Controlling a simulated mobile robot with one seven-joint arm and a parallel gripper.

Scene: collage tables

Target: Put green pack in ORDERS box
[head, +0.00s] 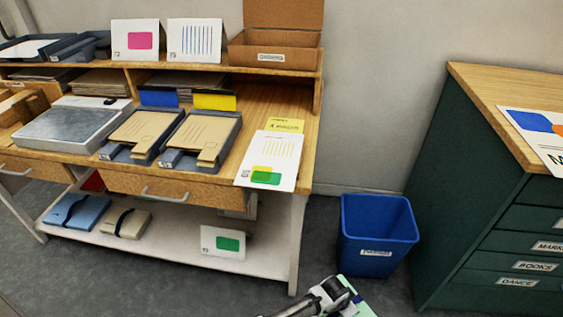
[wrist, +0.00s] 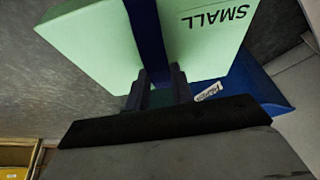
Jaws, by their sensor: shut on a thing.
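A light green pack (wrist: 95,38) with a dark blue band and the word SMALL fills the top of the wrist view. My gripper (wrist: 158,88) is shut on it at the band. In the head view, my gripper (head: 338,291) is low at the bottom edge, in front of the desk, with only part of the green pack (head: 361,309) showing. The ORDERS box (head: 250,57) is an open brown cardboard box with its lid raised, on the right end of the desk's top shelf. Its inside is mostly hidden.
A blue bin (head: 378,235) stands on the floor between the desk (head: 262,103) and a green drawer cabinet (head: 440,170). White cards (head: 196,40) stand left of the box. Packs (head: 77,212) lie on the lower shelf.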

